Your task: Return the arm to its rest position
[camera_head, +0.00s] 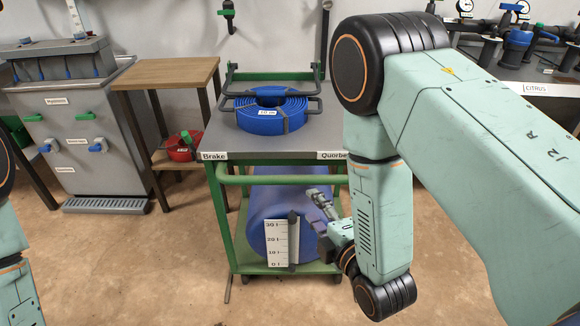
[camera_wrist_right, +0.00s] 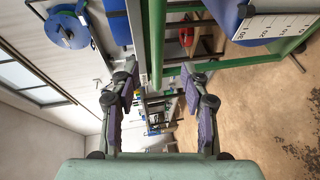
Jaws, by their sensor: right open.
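My right arm (camera_head: 470,130) comes in from the right of the head view, its forearm hanging down in front of the green cart. My right gripper (camera_head: 322,205) is small and partly hidden there, beside the blue drum on the cart's lower shelf. In the right wrist view my right gripper (camera_wrist_right: 158,82) is open, with two purple-padded fingers apart and nothing between them. Of my left arm only parts (camera_head: 14,285) show at the left edge of the head view; its gripper is out of view.
The green cart (camera_head: 225,181) carries a coiled blue hose (camera_head: 283,118) on top and a blue drum (camera_head: 268,208) with a white scale (camera_head: 277,247) below. A grey cabinet (camera_head: 62,110) and wooden table (camera_head: 165,72) stand left. The floor (camera_head: 150,270) in front is clear.

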